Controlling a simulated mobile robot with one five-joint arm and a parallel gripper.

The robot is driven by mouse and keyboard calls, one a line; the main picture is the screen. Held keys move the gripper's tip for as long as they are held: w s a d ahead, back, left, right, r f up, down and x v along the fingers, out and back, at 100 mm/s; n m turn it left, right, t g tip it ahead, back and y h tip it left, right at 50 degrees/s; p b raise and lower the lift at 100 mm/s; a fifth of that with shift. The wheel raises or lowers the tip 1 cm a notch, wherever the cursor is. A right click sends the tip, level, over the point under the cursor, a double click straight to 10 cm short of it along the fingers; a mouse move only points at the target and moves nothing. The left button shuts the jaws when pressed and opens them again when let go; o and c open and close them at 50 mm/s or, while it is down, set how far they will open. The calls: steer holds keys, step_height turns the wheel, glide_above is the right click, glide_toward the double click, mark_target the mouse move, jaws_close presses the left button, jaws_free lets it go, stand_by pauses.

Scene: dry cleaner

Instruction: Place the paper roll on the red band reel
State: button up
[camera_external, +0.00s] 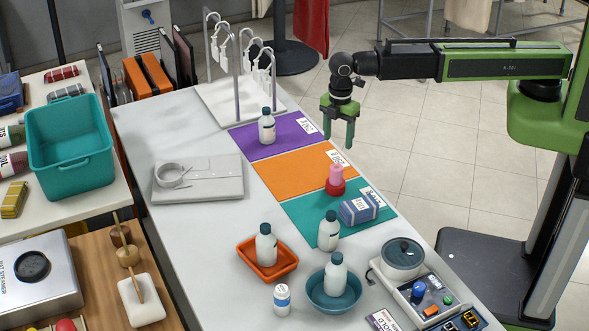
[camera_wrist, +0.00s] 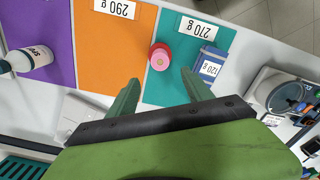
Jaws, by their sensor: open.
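The paper roll (camera_external: 337,173) is a small pink cylinder. It stands upright on top of the red band reel (camera_external: 335,188), near the border of the orange and teal mats. In the wrist view, the pink end of the roll (camera_wrist: 159,62) shows from above, with the red reel (camera_wrist: 160,47) partly visible around it. My gripper (camera_external: 338,141) is open and empty, pointing down near the far right edge of the counter, apart from the roll. In the wrist view its two fingers (camera_wrist: 161,84) appear on either side below the roll.
A blue bundle (camera_external: 359,209) labelled 120 g lies beside the reel on the teal mat (camera_external: 300,208). White bottles stand on the purple mat (camera_external: 291,141), the teal mat, in an orange tray (camera_external: 248,262) and in a teal bowl (camera_external: 318,298). The orange mat (camera_external: 285,170) is mostly clear.

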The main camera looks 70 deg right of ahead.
steer(key=s+d+m, duration=0.4)
steer(key=d+m, duration=0.3)
steer(key=d, duration=0.8)
steer(key=s+d+m, duration=0.3)
steer(key=d+m, duration=0.4)
steer(key=d, duration=0.7)
steer(key=shift+s+d, duration=0.35)
steer(key=shift+f, duration=0.1)
step_height(320, 180, down, 3)
steer(key=b, duration=0.3)
steer(key=shift+b, duration=0.3)
